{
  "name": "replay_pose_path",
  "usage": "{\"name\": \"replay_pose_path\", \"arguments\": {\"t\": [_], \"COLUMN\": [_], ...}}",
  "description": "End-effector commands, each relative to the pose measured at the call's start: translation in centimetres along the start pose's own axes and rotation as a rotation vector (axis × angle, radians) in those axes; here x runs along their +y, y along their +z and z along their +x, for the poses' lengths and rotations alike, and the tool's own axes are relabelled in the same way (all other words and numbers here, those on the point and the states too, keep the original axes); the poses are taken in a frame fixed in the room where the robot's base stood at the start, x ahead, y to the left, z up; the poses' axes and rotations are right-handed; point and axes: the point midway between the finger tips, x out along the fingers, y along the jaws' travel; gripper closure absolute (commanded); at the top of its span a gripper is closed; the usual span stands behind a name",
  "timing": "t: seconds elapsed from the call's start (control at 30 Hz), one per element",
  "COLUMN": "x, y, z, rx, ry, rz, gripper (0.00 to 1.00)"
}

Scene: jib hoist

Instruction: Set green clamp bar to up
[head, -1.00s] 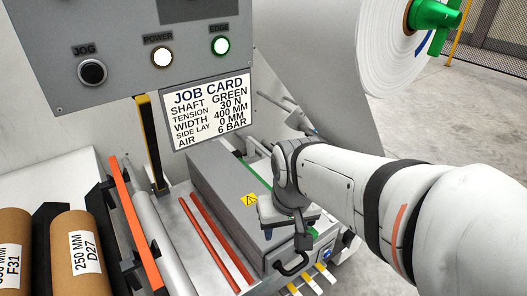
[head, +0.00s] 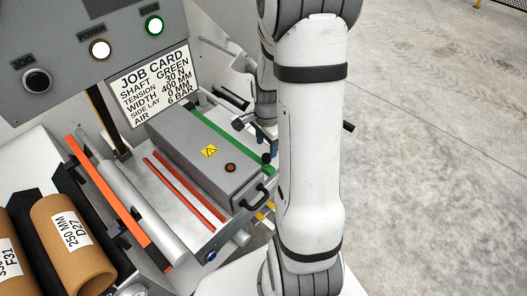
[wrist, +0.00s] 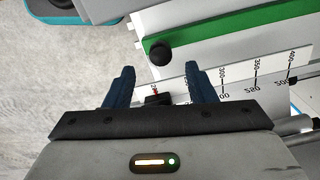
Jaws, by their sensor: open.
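The green clamp bar (head: 222,132) lies along the right side of a long grey box in the head view. In the wrist view the green bar (wrist: 235,27) lies flat across the top right, with a black ball knob (wrist: 160,54) at its near end. The knob also shows in the head view (head: 266,158). My gripper (wrist: 162,85) is open, its two blue fingers spread and pointing toward the knob's side. The knob appears just beyond the fingertips, apart from them. My arm hides part of the area right of the bar.
A numbered scale (wrist: 260,82) with a small dark block (wrist: 158,99) lies under the fingers. The grey box (head: 190,150) has a black handle (head: 254,196). Red rails (head: 180,185) and cardboard cores (head: 75,240) are left. Open floor lies right.

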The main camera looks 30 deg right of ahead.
Motion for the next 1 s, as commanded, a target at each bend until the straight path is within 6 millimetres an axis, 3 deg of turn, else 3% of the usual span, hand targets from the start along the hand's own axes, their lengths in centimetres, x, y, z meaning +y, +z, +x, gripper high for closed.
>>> {"name": "replay_pose_path", "arguments": {"t": [0.3,0.73,1.0], "x": [0.0,0.0,0.0], "y": [0.1,0.1,0.1], "z": [4.7,5.8,5.7], "rx": [-0.001,0.000,0.000], "ry": [0.003,-0.001,0.000], "rz": [-0.003,-0.005,-0.006], "gripper": [0.50,0.50,0.71]}}
